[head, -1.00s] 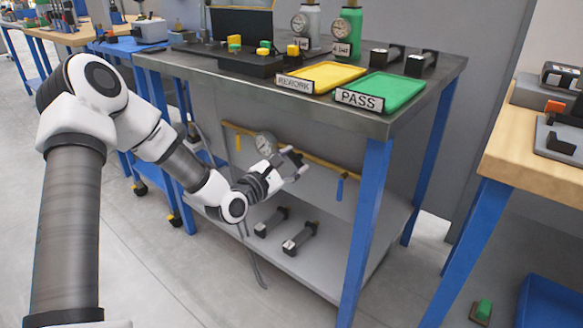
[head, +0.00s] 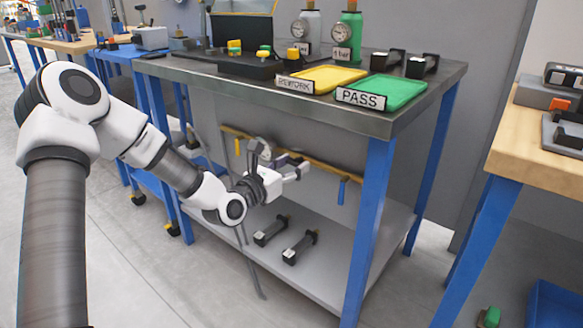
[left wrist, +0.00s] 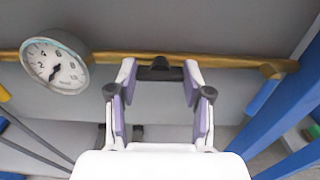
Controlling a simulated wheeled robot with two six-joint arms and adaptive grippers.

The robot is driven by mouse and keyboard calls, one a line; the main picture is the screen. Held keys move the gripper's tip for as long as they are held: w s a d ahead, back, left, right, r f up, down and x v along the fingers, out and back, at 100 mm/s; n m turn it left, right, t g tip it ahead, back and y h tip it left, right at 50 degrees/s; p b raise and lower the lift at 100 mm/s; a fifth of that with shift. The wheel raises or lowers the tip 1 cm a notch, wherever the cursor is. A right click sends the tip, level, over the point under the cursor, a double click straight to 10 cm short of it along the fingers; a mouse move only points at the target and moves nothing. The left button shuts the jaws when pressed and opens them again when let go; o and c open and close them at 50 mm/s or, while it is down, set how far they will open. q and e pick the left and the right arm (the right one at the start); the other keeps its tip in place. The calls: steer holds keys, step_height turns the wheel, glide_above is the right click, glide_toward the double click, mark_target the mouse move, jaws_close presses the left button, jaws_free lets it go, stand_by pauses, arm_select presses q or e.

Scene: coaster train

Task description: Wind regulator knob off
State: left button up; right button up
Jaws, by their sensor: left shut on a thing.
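The regulator's dark knob (left wrist: 160,68) sits on the brass pipe in the left wrist view, between my left fingertips. My left gripper (left wrist: 158,90) is shut on it, with one finger on each side. In the head view my left gripper (head: 290,168) reaches under the table top to the pipe (head: 322,174); there the knob is hidden by the fingers. A round pressure gauge (left wrist: 56,64) stands left of the knob in the left wrist view. My right gripper is in neither view.
A yellow lever (head: 238,147) and a blue lever (head: 341,190) hang from the pipe. Two black cylinders (head: 270,231) (head: 299,247) lie on the lower shelf. A blue table leg (head: 366,232) stands right of my gripper; the table top (head: 390,122) is above it.

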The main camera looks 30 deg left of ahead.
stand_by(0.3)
arm_select(q)
steer(key=o, duration=1.2)
steer(key=shift+c, duration=0.2)
steer(key=shift+s, duration=0.1)
steer(key=s, duration=0.7)
steer(key=shift+a, duration=0.25)
steer(key=shift+s, duration=0.1)
